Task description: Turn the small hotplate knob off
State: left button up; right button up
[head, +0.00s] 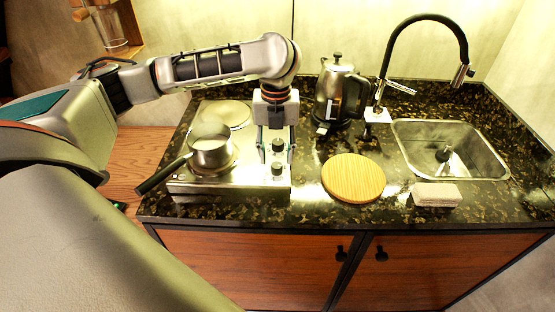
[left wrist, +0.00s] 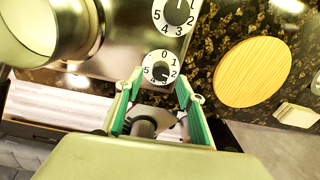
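The steel hotplate (head: 240,185) stands at the left of the counter, with two black knobs at its right side. The rear knob (head: 278,146) and the front knob (head: 277,168) also show in the left wrist view, on white dials numbered 0 to 5: rear (left wrist: 177,12), front (left wrist: 160,71). I cannot tell their exact settings. My left gripper (head: 276,152) points down over the knobs. In the left wrist view its green-padded fingers (left wrist: 158,88) are apart and empty, with the front dial just beyond and between the tips. My right gripper is not in view.
A saucepan (head: 211,148) of pale liquid sits on the front plate, its handle toward the lower left. The rear plate (head: 224,112) is bare. A kettle (head: 338,95), round wooden board (head: 353,178), white sponge-like block (head: 436,195) and sink (head: 450,150) lie to the right.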

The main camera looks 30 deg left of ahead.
aim_at(277, 165)
pick_arm(q)
notch_tip(277, 165, down, 2)
jog(key=shift+f, duration=0.1)
jog(key=shift+w+f, duration=0.1)
jog(key=shift+f, duration=0.3)
grip_shut()
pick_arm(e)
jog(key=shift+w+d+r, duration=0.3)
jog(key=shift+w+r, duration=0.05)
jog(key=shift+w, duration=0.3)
